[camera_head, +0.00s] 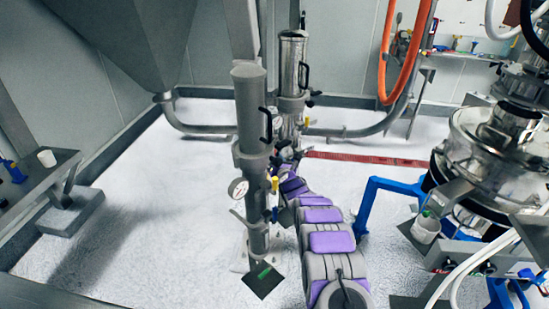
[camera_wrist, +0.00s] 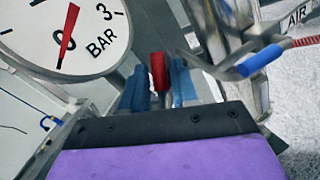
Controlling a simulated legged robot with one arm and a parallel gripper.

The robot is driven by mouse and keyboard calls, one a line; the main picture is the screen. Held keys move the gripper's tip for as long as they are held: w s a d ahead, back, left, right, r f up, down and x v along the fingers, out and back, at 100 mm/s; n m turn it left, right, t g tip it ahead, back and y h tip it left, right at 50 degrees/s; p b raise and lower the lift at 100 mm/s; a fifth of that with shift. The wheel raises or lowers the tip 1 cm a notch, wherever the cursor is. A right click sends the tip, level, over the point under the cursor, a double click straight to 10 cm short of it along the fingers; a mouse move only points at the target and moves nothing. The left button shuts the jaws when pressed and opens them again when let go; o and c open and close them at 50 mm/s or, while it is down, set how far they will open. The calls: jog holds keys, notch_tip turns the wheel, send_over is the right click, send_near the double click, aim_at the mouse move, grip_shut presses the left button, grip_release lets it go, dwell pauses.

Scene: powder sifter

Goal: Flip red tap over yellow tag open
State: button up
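In the wrist view the red tap (camera_wrist: 157,72) is at the centre, just beyond and between the two blue fingertips of my gripper (camera_wrist: 160,88). The fingers stand apart on either side of it; whether they touch it is unclear. In the head view a yellow tag (camera_head: 306,121) shows on the rear pipe and another yellow tag (camera_head: 275,184) on the front pipe. My gripper is hidden there, behind the front pipe and my arm. No yellow tag is visible in the wrist view.
A pressure gauge (camera_wrist: 65,30) is close at the upper left of the wrist view. A blue-handled lever (camera_wrist: 260,60) is at the right. In the head view the front pipe (camera_head: 250,110) stands close to my arm; the sifter (camera_head: 500,150) is at the right.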

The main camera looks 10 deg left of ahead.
jog(key=shift+w+a+r, duration=0.1)
jog(key=shift+w+a, duration=0.15)
jog(key=shift+w, duration=0.3)
grip_shut()
dwell(0.4)
